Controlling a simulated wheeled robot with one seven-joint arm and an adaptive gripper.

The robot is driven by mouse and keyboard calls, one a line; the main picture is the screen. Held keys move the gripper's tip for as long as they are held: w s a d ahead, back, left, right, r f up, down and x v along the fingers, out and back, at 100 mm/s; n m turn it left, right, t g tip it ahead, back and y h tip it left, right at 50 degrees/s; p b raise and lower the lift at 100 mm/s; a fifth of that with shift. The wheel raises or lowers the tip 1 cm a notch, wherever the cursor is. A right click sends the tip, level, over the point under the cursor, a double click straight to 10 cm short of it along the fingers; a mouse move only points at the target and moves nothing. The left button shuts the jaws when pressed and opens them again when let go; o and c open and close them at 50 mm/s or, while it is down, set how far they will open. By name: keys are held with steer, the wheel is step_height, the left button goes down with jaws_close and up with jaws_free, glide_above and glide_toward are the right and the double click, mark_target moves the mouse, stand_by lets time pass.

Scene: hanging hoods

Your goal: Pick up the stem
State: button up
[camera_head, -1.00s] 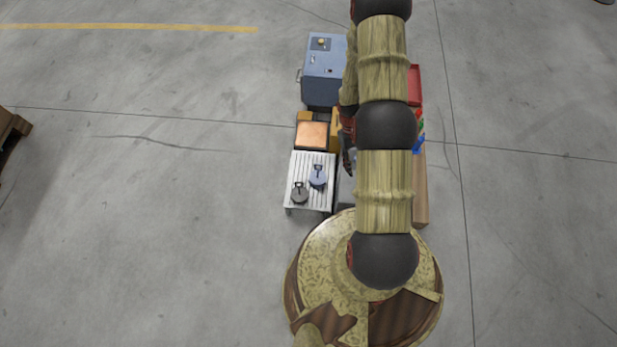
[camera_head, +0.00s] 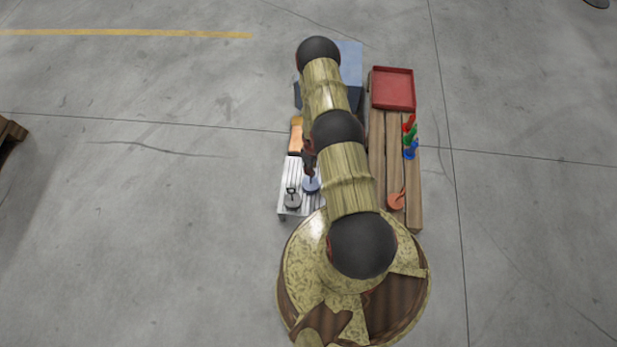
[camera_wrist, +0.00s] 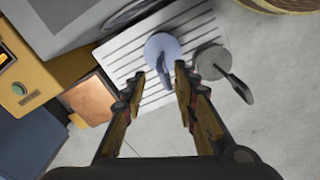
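A lavender-blue disc (camera_head: 311,185) with an upright stem stands on a white slatted rack, and it also shows in the wrist view (camera_wrist: 155,45). Its blue stem (camera_wrist: 166,68) reaches up toward the camera, between my fingertips in the picture. A dark grey disc (camera_head: 292,202) with a dark stem stands beside it, to the right in the wrist view (camera_wrist: 210,60). My gripper (camera_wrist: 160,76) is open above the blue disc, its fingers on either side of the stem; contact cannot be told. In the head view, my arm partly hides the gripper.
The white slatted rack (camera_wrist: 122,52) stands near a copper-coloured plate (camera_wrist: 90,98) and a blue-grey box (camera_head: 352,60). On the right, a wooden slatted surface (camera_head: 376,145) bears a red tray (camera_head: 393,89), red, green and blue pieces (camera_head: 410,140) and an orange disc (camera_head: 395,201).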

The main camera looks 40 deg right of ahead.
steer(key=shift+a+f+b, duration=0.15)
steer(key=shift+f+b, duration=1.45)
steer(key=shift+f, duration=0.35)
steer(key=shift+a+f+b, duration=0.15)
steer(key=shift+f+b, duration=1.45)
steer(key=shift+f, duration=0.35)
steer(key=c, duration=0.3)
steer(key=c, duration=0.4)
jaws_close()
